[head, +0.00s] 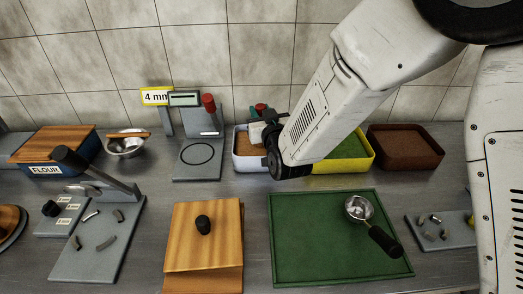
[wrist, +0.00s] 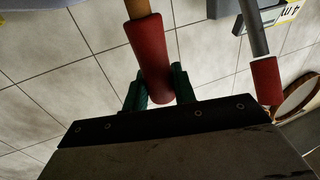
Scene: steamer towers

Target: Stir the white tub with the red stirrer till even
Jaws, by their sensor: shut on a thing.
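The white tub (head: 247,163) stands at the back of the counter, left of the yellow tub, with brown-orange contents. My gripper (head: 262,115) is over the tub's right part and hides much of its inside. Its green fingers are shut on the red stirrer (head: 260,107), whose red top shows between them. In the wrist view the stirrer's red handle (wrist: 153,55) sits between the fingers of my gripper (wrist: 157,88), with a wooden shaft beyond. The stirrer's lower end is hidden, so I cannot tell whether it is in the contents.
The yellow tub (head: 365,161) with green contents and a brown tub (head: 405,157) stand to the right. A grey stand with a red-handled rod (head: 208,103) is close on the left. A green tray (head: 315,235) holding a ladle (head: 375,230) and a wooden board (head: 204,250) lie in front.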

